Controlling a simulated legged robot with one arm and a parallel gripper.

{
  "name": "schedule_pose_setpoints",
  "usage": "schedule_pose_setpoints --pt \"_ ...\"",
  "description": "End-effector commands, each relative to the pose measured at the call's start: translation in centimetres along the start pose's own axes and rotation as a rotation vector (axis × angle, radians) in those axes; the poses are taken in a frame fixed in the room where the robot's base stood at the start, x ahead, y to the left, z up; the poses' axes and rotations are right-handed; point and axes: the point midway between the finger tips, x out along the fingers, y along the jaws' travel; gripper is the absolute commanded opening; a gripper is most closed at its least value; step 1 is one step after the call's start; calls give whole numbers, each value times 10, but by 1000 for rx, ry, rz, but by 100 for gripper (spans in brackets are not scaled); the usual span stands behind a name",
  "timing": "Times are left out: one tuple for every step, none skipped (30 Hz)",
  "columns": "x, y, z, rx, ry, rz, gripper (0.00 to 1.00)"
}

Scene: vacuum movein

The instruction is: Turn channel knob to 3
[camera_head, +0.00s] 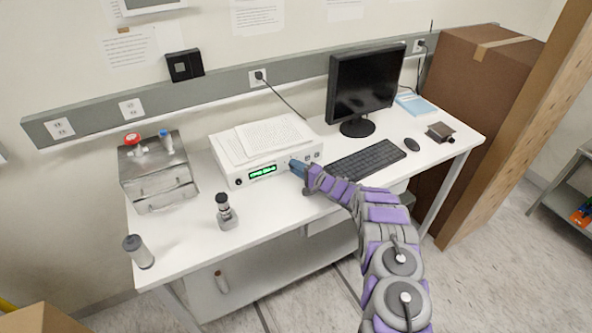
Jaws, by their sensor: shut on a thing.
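A white instrument box (228,166) with a green lit display (262,172) stands on the desk. Its front panel carries a dark button at the left and small round knobs (313,156) at the right. My gripper (297,167) is at the right part of this front panel, right of the display, with its tip against the panel. It is shut on a knob there, which its blue-grey fingers hide. The display text and any channel number are too small to read.
Papers lie on the instrument. A keyboard (366,161), monitor (362,84) and mouse (412,144) are to the right. A metal box (157,172) with red and blue valves, a small dark-topped device (225,211) and a grey cylinder (138,252) are to the left. The desk front is clear.

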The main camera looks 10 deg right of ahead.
Motion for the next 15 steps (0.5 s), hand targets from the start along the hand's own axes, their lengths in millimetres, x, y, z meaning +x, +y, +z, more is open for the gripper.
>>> schedule_pose_setpoints --pt "-2 4 -2 8 7 4 1" --pt "-2 4 -2 10 7 3 1" --pt "-2 4 -3 12 8 3 1" --pt "-3 4 -3 13 8 2 1" --pt "-3 4 -3 13 8 2 1" --pt "-3 4 -3 14 8 2 1" --pt "-3 4 -3 14 8 2 1" --pt "-3 4 -3 14 8 2 1" --pt "-3 4 -3 14 8 2 1" --pt "-3 4 -3 14 8 2 1" --pt "-3 4 -3 14 8 2 1" --pt "-3 4 -3 14 8 3 1" --pt "-3 4 -3 14 8 3 1" --pt "-3 4 -3 14 8 3 32" --pt "-3 4 -3 14 8 2 36"
